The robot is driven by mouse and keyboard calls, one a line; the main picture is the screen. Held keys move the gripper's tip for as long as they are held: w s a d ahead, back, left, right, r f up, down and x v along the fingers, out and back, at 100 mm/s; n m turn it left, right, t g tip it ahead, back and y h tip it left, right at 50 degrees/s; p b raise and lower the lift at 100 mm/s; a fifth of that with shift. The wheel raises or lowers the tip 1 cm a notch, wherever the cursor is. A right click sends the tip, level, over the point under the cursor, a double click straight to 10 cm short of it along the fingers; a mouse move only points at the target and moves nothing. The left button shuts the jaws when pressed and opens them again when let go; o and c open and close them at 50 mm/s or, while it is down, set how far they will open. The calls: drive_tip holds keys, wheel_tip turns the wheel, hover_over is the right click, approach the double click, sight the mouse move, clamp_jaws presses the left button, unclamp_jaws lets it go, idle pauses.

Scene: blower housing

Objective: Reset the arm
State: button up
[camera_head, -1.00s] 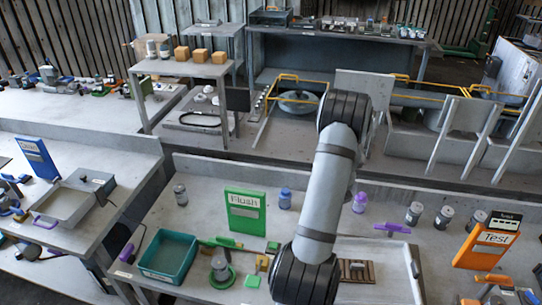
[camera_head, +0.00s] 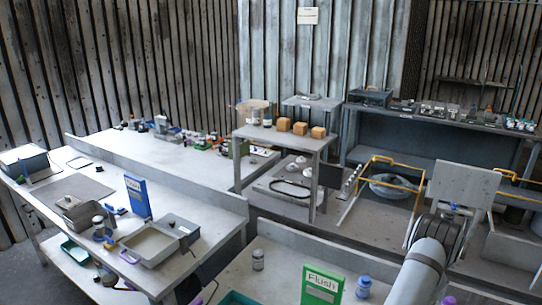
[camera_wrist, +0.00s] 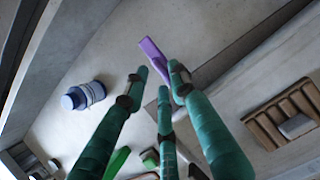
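My gripper (camera_wrist: 160,80) shows in the wrist view as three long green fingers with dark joints. The fingertips stand apart with nothing held between them, so it is open and empty. A purple handle-like thing (camera_wrist: 152,50) lies on the surface beyond the fingertips; I see no grip on it. In the head view my grey arm rises at the lower right, and my gripper is outside that view.
A blue-capped bottle (camera_wrist: 83,96) lies left of my fingers, and a brown rack (camera_wrist: 285,115) right. In the head view, a green Flush sign (camera_head: 322,285), a blue sign (camera_head: 138,197) and a grey basin (camera_head: 150,243) stand on benches. A shelf with orange boxes (camera_head: 300,128) stands behind.

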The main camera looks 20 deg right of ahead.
drive_tip(key=shift+w+d+f, duration=0.15)
drive_tip(key=shift+w+f, duration=0.05)
drive_tip(key=shift+f, duration=0.45)
drive_tip(key=shift+r, duration=0.1)
